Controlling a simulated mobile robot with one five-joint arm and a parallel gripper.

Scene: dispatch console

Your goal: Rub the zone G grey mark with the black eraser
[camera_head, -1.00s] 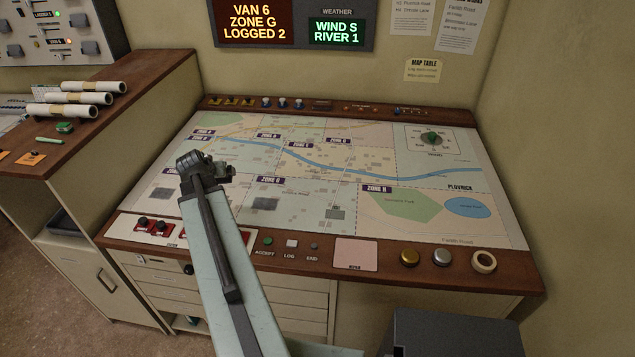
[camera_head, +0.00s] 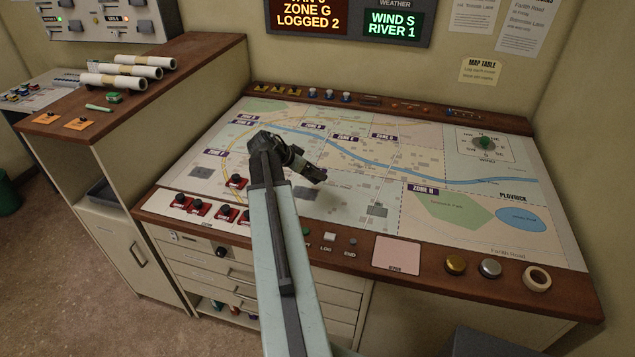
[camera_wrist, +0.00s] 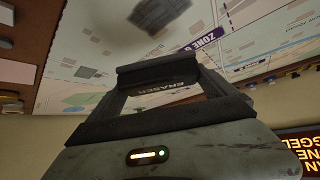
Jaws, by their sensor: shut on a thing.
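My gripper (camera_head: 316,174) is shut on a black eraser and hangs over the lower middle of the map. The eraser (camera_wrist: 165,88) shows its lettering between the jaws in the wrist view. A smudgy grey mark (camera_head: 306,195) shows in the head view, just below my gripper and right of my arm. In the wrist view the grey mark (camera_wrist: 154,14) is at the top edge, beside the purple zone G label (camera_wrist: 205,42). The eraser appears apart from it. That label is hidden behind my gripper in the head view.
Another grey mark (camera_head: 202,172) lies on the map's left part. A red block with a black knob (camera_head: 235,181) stands between it and my arm. Similar blocks sit on the white front strip (camera_head: 170,194). Buttons and a tape roll (camera_head: 537,279) line the wooden front edge.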

